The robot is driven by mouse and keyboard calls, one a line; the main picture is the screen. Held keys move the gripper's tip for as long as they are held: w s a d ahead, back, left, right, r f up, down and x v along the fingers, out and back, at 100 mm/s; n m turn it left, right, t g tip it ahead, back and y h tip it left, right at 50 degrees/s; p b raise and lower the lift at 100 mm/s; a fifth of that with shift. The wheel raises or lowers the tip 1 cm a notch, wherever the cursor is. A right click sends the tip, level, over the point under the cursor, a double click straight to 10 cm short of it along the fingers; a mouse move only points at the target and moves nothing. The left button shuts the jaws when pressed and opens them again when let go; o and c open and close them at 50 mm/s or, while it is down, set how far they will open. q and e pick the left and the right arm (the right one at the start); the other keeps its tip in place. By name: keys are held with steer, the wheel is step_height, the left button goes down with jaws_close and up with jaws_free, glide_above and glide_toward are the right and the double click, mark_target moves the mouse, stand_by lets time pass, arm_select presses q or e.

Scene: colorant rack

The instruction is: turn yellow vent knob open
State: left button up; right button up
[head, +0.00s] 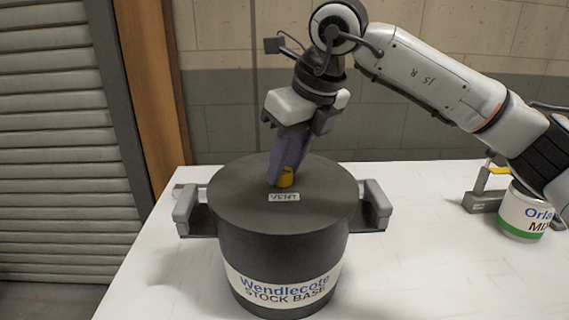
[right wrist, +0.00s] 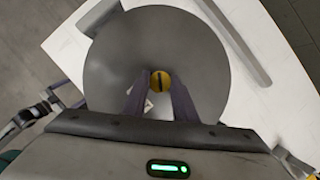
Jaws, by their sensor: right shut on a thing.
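The yellow vent knob (head: 285,177) sits on the dark lid of the stock base drum (head: 235,205), just behind a small VENT label (head: 284,197). My right gripper (head: 285,168) reaches down from above with its purple fingers shut on the knob. In the right wrist view the knob (right wrist: 160,80) shows between the two fingertips (right wrist: 160,88), with a dark slot across its top running roughly up and down. The fingers partly hide the knob in the head view.
The drum stands on a white table (head: 420,265), with grey clamps (head: 375,205) at both sides. A smaller can (head: 524,212) with a green band stands at the right beside a grey fixture with a yellow part (head: 499,170). The table between them is clear.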

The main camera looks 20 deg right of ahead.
steer(key=n+p, duration=0.1)
steer(key=n+y, duration=0.1)
steer(key=n, duration=0.1)
steer(key=shift+w+d+r+n+g+p, duration=0.1)
steer(key=shift+r+n+g+p, duration=0.05)
steer(key=shift+n+g+p, duration=0.2)
steer(key=shift+n+g+y+p, duration=0.3)
steer(key=shift+n+p, duration=0.15)
steer(key=shift+n, duration=0.2)
steer(key=shift+n+p, duration=0.4)
steer(key=shift+n, duration=0.3)
arm_select(q)
steer(key=shift+s+a+r, duration=0.15)
steer(key=shift+a+r, duration=0.15)
steer(key=shift+r, duration=0.2)
steer(key=shift+s+a+r, duration=0.15)
steer(key=shift+a+r, duration=0.15)
steer(key=shift+r, duration=0.2)
arm_select(e)
steer(key=shift+g, duration=0.25)
arm_select(q)
steer(key=shift+s+f, duration=0.15)
arm_select(e)
steer(key=shift+n, duration=0.3)
arm_select(q)
steer(key=shift+d+r, duration=0.1)
steer(key=shift+r, duration=0.1)
arm_select(e)
steer(key=o, duration=1)
